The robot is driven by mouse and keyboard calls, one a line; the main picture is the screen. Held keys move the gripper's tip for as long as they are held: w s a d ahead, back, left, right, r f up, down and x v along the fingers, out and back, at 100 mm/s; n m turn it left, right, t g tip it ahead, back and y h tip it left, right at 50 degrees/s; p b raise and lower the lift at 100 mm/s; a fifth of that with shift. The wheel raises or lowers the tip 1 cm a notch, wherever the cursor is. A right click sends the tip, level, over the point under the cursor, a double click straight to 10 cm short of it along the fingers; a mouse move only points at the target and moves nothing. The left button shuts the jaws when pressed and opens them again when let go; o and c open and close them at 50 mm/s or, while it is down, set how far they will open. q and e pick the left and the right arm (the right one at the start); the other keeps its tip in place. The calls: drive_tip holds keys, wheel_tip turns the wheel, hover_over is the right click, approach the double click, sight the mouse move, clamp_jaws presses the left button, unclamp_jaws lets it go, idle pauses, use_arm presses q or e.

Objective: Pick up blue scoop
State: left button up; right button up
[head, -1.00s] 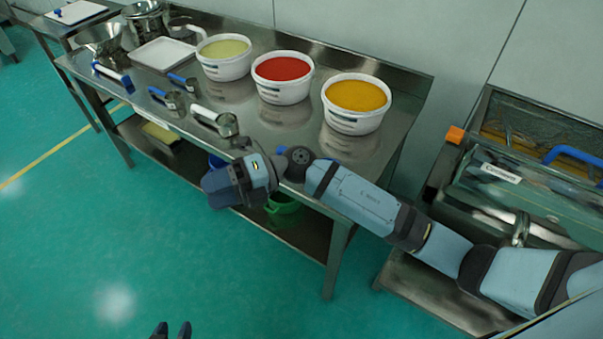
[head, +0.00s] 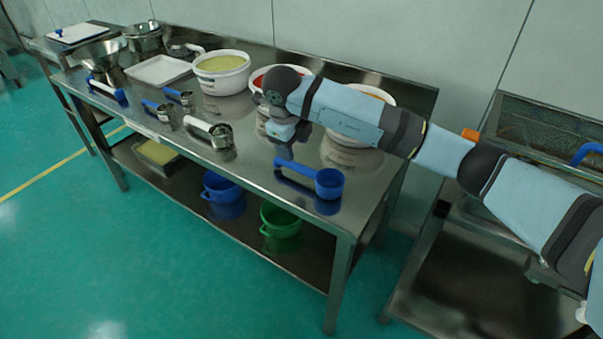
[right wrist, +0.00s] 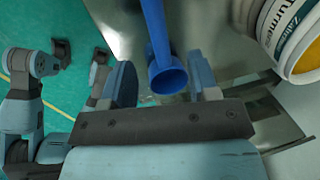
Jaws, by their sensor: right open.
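The blue scoop (head: 328,184) lies on the steel table near its front right part, with its handle pointing left. In the right wrist view the scoop (right wrist: 166,80) shows between my fingers, its cup close to the gripper and its handle running away to the top. My right gripper (head: 288,132) is above the table, behind and left of the scoop in the head view, partly hidden by my own wrist. In the right wrist view its fingers (right wrist: 163,84) are apart, with no visible grip on the scoop. My left gripper is not in view in the head view.
Behind my right arm stand tubs of red (head: 262,73) and orange (head: 377,92) powder. A yellow-green tub (head: 221,84), a white tray (head: 160,71) and steel measuring cups (head: 222,137) are farther left. Blue (head: 221,188) and green (head: 281,222) containers stand on the lower shelf.

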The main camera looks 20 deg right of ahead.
sight(297, 165)
drive_tip(key=f, duration=0.5)
drive_tip(key=w+d+f+b, duration=0.1)
drive_tip(key=f, duration=0.2)
drive_tip(key=shift+d+f, duration=0.1)
drive_tip(key=shift+f, duration=0.15)
drive_tip(key=c, duration=1)
drive_tip(key=shift+r, duration=0.1)
